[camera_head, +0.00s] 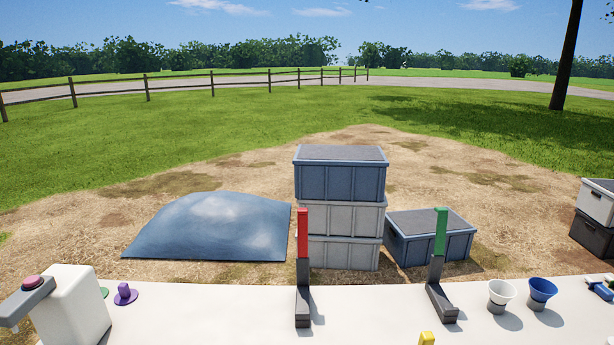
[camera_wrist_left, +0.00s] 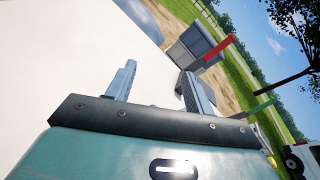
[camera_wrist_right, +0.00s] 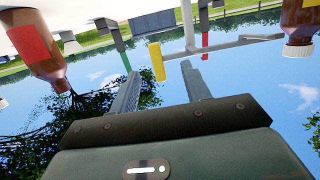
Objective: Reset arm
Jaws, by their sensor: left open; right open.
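My left gripper (camera_wrist_left: 158,70) is open in the left wrist view, with nothing between its fingers. White tabletop lies behind it. My right gripper (camera_wrist_right: 161,69) is open and empty in the right wrist view, which is upside down. Neither gripper shows in the head view. On the white table (camera_head: 240,310) stand a red-topped stand (camera_head: 303,265) and a green-topped stand (camera_head: 439,265). Beyond the right gripper's fingertips is a yellow upright piece (camera_wrist_right: 157,62); its top also shows in the head view (camera_head: 426,339). Neither gripper visibly touches anything.
A white dispenser (camera_head: 70,308) stands at the table's left. White (camera_head: 501,291) and blue (camera_head: 541,289) cups stand right. Crates (camera_head: 340,180) stand behind the table.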

